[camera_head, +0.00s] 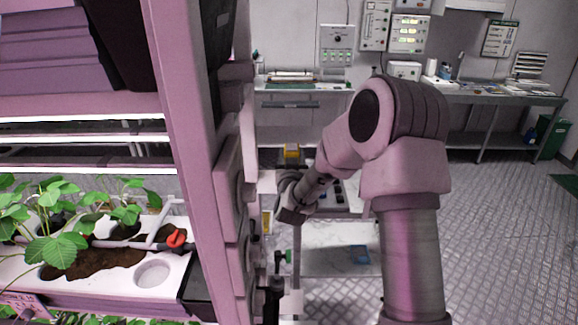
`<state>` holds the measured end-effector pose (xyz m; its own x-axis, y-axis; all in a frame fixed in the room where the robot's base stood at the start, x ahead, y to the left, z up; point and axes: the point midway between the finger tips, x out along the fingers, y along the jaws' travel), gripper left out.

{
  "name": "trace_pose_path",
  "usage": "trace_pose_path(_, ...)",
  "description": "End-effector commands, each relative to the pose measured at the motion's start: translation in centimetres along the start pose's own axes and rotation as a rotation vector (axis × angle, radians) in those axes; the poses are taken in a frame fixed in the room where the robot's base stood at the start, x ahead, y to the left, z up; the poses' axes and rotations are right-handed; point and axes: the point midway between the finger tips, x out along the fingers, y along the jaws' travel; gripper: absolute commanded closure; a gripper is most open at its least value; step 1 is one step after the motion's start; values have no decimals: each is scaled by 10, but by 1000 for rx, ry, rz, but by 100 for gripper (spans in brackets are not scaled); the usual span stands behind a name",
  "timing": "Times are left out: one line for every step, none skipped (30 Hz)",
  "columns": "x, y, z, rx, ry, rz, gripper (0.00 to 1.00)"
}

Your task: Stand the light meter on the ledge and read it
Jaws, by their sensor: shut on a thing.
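My arm reaches left from its column toward the rack, and my gripper (291,207) is small and dark beside the rack's pink upright. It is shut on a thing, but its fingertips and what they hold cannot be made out. A small yellow item (267,222) shows just left of and below my gripper; whether it touches the gripper is unclear. I cannot clearly identify the light meter or the ledge.
The rack's upright (190,150) stands close left of my gripper. A white planting trough (172,282) holds leafy plants, soil and a red-handled valve (176,239). A cart (340,235) stands behind my arm.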

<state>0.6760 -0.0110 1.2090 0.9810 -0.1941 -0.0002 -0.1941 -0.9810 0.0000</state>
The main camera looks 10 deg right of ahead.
Motion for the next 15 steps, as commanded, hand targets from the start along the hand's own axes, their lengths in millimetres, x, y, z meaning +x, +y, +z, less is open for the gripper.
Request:
trace_pose_path(2,-4,2,1,0,0,100)
trace_pose_path(2,-6,3,1,0,0,100)
trace_pose_path(3,-7,4,1,0,1,100)
trace_pose_path(3,-8,5,1,0,1,100)
trace_pose_path(3,-8,7,1,0,2,100)
trace_pose_path(3,-8,10,1,0,2,100)
trace_pose_path(3,-8,13,0,-1,2,100)
trace_pose_path(3,-8,17,0,-3,2,100)
trace_pose_path(3,-7,22,1,-3,2,100)
trace_pose_path(3,-7,26,1,-4,3,100)
trace_pose_path(3,-7,30,1,-4,3,100)
trace_pose_path(3,-7,35,1,-3,2,100)
trace_pose_path(3,-7,37,1,-2,2,100)
trace_pose_path(3,-8,40,1,-1,1,100)
trace_pose_path(3,-8,42,1,-1,1,100)
